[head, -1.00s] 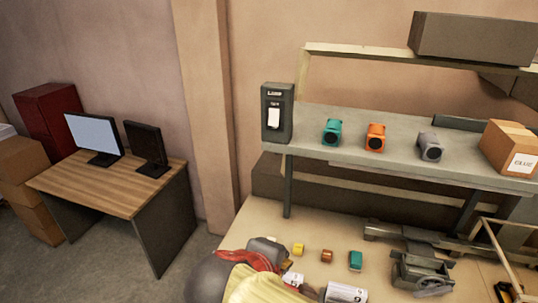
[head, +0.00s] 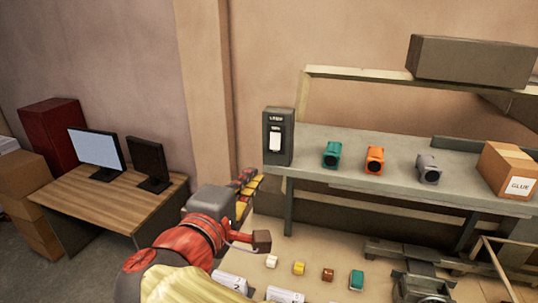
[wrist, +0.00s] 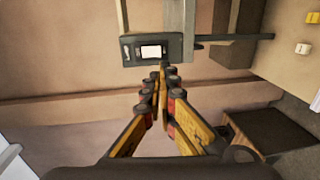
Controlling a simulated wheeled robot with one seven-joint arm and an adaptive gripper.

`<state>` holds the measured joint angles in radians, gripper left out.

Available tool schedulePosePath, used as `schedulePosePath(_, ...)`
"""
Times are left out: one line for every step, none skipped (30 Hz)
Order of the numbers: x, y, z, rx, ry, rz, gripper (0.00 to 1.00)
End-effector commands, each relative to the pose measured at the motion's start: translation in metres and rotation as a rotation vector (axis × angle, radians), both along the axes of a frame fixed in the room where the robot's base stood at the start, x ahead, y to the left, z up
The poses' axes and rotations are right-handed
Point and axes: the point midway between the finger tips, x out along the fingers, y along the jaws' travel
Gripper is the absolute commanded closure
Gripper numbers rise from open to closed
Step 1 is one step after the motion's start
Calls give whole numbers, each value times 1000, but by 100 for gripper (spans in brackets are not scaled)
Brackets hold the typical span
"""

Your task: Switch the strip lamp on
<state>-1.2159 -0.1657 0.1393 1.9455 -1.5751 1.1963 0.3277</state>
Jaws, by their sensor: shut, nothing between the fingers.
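The switch box (head: 278,137) is dark grey, labelled LAMP, and stands at the left end of the grey shelf. It has a white rocker (head: 275,142) on its front. In the wrist view the box (wrist: 132,51) and the rocker (wrist: 151,52) lie sideways just beyond the fingertips. My gripper (head: 253,180) is shut and empty, below and left of the box in the head view. In the wrist view its fingertips (wrist: 161,76) meet just under the rocker, with a gap that I cannot measure. I cannot identify the strip lamp itself.
The grey shelf (head: 390,177) holds teal, orange and grey devices and a carton marked GLUE (head: 512,170). Small blocks, such as a yellow one (head: 299,268), lie on the bench below. A desk with two monitors (head: 95,149) stands at the left. The wall left of the box is clear.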

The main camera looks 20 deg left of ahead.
Motion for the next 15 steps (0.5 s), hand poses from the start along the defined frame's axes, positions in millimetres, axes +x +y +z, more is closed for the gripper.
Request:
schedulePosePath(1,0,0,0,0,-1,100)
schedulePosePath(2,0,0,-1,1,-1,100)
schedulePosePath(5,0,-1,-1,1,-1,100)
schedulePosePath(7,0,-1,-2,1,-2,100)
schedulePosePath(11,0,-1,-2,1,-3,100)
schedulePosePath(16,-1,-1,-2,1,-4,100)
schedulePosePath(20,-1,-2,-1,1,-4,100)
schedulePosePath(26,-1,-2,-1,1,-4,100)
schedulePosePath(33,-1,-3,-3,2,-5,100)
schedulePosePath(39,-1,-4,-4,2,-5,100)
schedulePosePath(45,-2,-4,-4,2,-6,100)
schedulePosePath(53,-1,-5,-3,2,-5,100)
schedulePosePath(59,-2,-6,-4,2,-6,100)
schedulePosePath(65,-1,-7,-4,3,-6,100)
schedulePosePath(73,-1,-8,-4,2,-5,100)
